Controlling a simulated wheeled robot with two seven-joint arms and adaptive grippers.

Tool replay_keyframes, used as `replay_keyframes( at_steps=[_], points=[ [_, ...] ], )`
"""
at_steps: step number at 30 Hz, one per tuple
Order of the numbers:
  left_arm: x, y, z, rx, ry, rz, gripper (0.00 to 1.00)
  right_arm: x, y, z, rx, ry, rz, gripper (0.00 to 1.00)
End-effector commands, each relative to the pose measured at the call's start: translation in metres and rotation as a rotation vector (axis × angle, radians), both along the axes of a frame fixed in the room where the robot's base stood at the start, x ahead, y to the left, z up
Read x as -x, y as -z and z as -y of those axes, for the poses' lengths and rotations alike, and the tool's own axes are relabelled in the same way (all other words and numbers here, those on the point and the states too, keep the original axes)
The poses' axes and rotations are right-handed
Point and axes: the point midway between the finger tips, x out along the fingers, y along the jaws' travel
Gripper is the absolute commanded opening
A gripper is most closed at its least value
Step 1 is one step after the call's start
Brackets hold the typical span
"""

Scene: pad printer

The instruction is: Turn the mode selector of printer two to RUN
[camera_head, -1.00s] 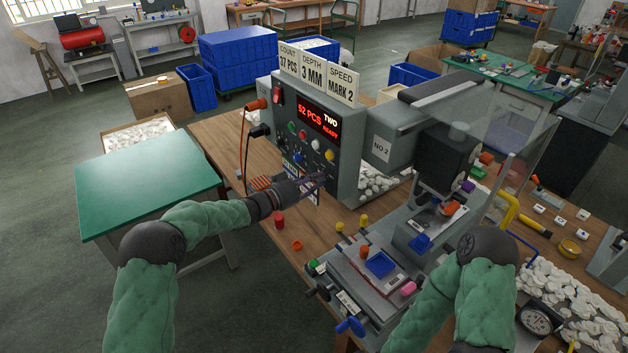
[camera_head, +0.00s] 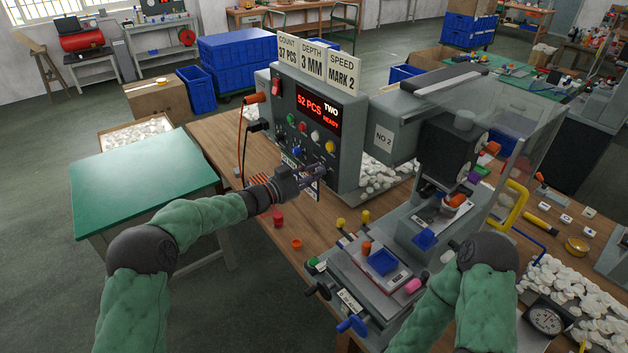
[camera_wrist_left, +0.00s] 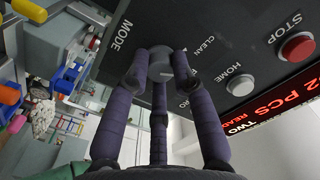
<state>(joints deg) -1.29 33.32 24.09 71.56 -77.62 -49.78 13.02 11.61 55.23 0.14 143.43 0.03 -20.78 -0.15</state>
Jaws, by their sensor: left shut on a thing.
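The control panel of printer two (camera_head: 293,106) faces me, and its display reads 52 PCS, TWO and READY. The mode selector (camera_wrist_left: 161,64) is a grey knob in the left wrist view, with MODE and CLEAN lettering around it; other lettering is partly covered. My left gripper (camera_head: 320,173) is at the lower right of the panel. In the left wrist view its purple fingers (camera_wrist_left: 161,80) are shut around the knob. The gripper hides the knob in the head view, and I cannot read the knob's pointer. My right arm comes in at lower right, with its gripper out of view.
A red STOP button (camera_wrist_left: 297,46) and a grey HOME button (camera_wrist_left: 240,85) are close to the knob. The pad printer's machine bed (camera_head: 375,270) stands right of my left arm.

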Motion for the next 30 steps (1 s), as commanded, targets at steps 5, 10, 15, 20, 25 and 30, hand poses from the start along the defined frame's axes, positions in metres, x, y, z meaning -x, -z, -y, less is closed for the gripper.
replay_keyframes(
  at_steps=[5,10,15,20,25,30],
  points=[
    [-0.001,-0.003,0.0,-0.09,-0.001,0.141,0.0,0.0,0.018,0.0,0.0,0.0,0.0,0.69],
    [0.0,-0.004,0.0,-0.169,0.0,0.249,0.0,0.0,0.03,0.0,0.0,0.0,0.0,0.69],
    [0.0,-0.004,0.0,-0.228,-0.001,0.331,0.0,0.0,0.038,0.0,0.0,0.0,0.0,0.69],
    [0.0,-0.005,0.0,-0.267,-0.001,0.383,0.0,0.0,0.043,0.0,0.0,0.0,0.0,0.69],
    [0.001,-0.005,0.001,-0.289,0.0,0.412,0.0,0.0,0.045,0.0,0.0,0.0,0.0,0.69],
    [0.001,-0.005,0.001,-0.296,0.001,0.42,0.0,0.0,0.046,0.0,0.0,0.0,0.0,0.69]
  ],
)
